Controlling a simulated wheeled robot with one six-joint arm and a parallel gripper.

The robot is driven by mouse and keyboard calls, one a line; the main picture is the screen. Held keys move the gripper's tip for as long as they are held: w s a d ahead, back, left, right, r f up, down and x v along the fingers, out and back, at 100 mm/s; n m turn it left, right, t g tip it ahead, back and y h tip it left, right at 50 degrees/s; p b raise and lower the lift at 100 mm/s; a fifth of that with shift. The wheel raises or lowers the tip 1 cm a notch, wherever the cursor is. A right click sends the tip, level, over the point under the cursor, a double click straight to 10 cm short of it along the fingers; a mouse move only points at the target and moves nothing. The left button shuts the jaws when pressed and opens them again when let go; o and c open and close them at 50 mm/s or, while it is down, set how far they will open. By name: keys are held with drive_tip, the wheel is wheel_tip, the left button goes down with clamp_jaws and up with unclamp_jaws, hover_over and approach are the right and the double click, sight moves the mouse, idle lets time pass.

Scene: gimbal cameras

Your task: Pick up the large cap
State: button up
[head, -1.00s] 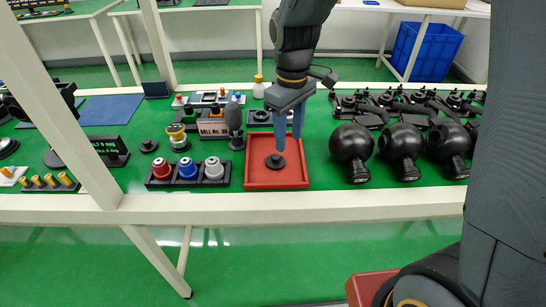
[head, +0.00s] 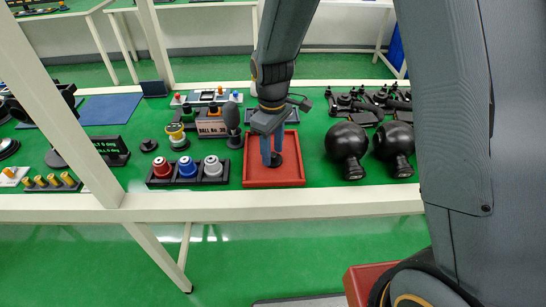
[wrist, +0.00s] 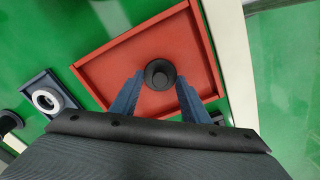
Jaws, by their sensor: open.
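The black cap (wrist: 160,74), a round disc with a raised knob, lies in the red tray (wrist: 118,66). In the head view the cap (head: 277,159) is partly hidden by my fingers, and the tray (head: 275,182) is on the green table near its front edge. My gripper (head: 270,158) points down into the tray. In the wrist view my gripper (wrist: 158,84) is open, with one blue finger on each side of the cap's near part. I cannot tell whether the fingers touch it.
A black rack with red, blue and silver caps (head: 187,169) stands left of the tray. A dark grey upright object (head: 232,125) is close to its left. Black round-ended parts (head: 348,146) stand to the right.

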clamp_jaws()
